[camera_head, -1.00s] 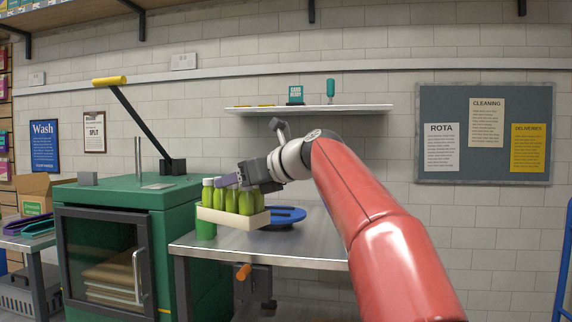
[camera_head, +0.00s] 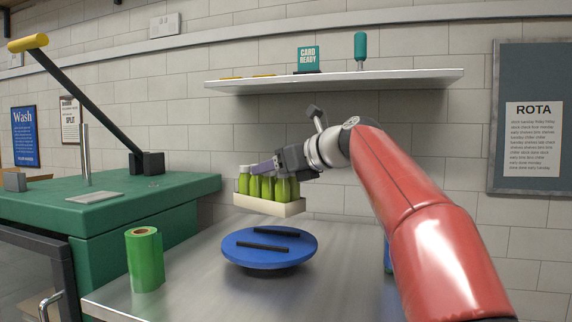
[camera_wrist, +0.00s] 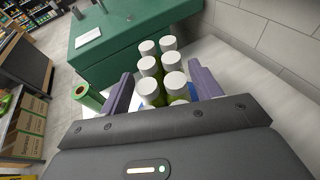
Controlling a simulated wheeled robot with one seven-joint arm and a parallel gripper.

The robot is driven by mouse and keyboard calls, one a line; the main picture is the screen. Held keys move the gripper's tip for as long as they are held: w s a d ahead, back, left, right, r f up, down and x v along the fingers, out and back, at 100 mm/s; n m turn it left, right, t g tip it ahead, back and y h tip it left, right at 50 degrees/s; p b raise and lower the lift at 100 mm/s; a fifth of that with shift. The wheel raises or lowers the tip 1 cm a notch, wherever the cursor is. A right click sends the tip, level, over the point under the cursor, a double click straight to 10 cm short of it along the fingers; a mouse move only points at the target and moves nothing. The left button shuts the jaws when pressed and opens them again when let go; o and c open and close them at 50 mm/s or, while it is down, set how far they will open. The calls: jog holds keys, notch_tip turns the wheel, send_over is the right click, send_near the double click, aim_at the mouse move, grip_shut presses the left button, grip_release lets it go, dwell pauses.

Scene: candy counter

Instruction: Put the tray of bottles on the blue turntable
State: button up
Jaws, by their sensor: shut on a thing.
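The cream tray (camera_head: 268,206) holds several green bottles (camera_head: 268,187) with white caps. My gripper (camera_head: 266,168) is shut on it and holds it up in the air, slightly tilted in the head view. In the wrist view the white-capped bottles (camera_wrist: 162,72) stand between the two purple fingers of my gripper (camera_wrist: 162,90). The fingers' contact with the tray is hidden there. The blue turntable (camera_head: 240,254) lies on the steel table below the tray, with two dark bars on its top. The tray is apart from it, above and behind its far edge in the head view.
A green roll (camera_head: 145,262) stands on the steel table (camera_head: 190,292) left of the turntable. A green machine (camera_head: 110,212) with a yellow-handled lever stands at the left. A white wall shelf (camera_head: 340,80) hangs above my gripper. The table front is clear.

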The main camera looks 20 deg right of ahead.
aim_at(277, 198)
jog(key=shift+w+d+f, duration=0.1)
jog(key=shift+w+d, duration=0.05)
jog(key=shift+w, duration=0.05)
notch_tip(277, 198, down, 5)
jog(key=shift+f+b, duration=0.2)
jog(key=shift+b, duration=0.4)
jog(key=shift+f+b, duration=0.55)
jog(key=shift+b, duration=0.05)
jog(key=o, duration=1.6)
jog(key=shift+o, duration=0.7)
jog(key=shift+f, duration=0.15)
jog(key=shift+s, duration=0.1)
